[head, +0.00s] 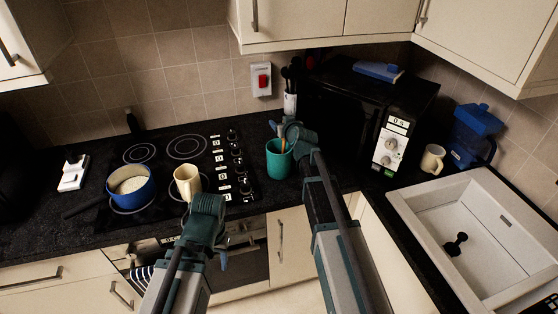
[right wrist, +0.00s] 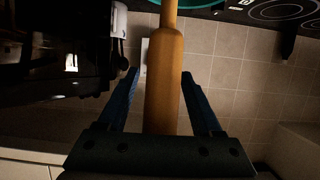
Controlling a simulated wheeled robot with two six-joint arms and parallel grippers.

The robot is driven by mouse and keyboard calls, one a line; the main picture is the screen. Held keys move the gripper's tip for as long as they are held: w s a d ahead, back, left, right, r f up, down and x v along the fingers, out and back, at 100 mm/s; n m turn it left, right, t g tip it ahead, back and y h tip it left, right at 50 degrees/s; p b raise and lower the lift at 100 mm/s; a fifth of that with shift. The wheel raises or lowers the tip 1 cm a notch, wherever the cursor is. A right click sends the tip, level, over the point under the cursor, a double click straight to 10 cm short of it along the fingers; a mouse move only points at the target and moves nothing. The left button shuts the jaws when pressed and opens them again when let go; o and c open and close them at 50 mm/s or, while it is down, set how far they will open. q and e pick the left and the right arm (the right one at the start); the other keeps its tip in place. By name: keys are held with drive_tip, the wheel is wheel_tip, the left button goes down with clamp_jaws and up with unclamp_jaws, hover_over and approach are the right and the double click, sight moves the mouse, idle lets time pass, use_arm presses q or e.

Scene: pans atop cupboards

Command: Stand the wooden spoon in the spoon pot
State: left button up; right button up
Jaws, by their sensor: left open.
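The teal spoon pot (head: 279,160) stands on the dark counter right of the hob; its rim (right wrist: 205,3) shows at the top of the right wrist view. The wooden spoon (head: 283,146) stands in the pot's mouth, its handle rising to my right gripper (head: 281,128). In the right wrist view the thick end of the spoon handle (right wrist: 165,85) lies between the two fingers, with a gap on the left side. The right fingers (right wrist: 161,75) look apart. The spoon's lower end is hidden in the pot. My left gripper (head: 223,246) is open and empty, low in front of the hob.
A blue pan (head: 131,190) and a cream mug (head: 187,182) stand on the hob (head: 160,160). A black microwave (head: 345,115) is behind my right arm. A white utensil holder (head: 290,104) stands behind the pot. The sink (head: 480,240) is at right.

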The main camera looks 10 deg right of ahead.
use_arm(q)
wheel_tip(320, 180, up, 5)
drive_tip(key=p, duration=0.4)
drive_tip(key=shift+f+p, duration=0.15)
drive_tip(key=shift+p, duration=0.25)
use_arm(e)
drive_tip(key=v, duration=1.3)
drive_tip(key=shift+s, duration=0.4)
drive_tip(key=shift+d+r, duration=0.1)
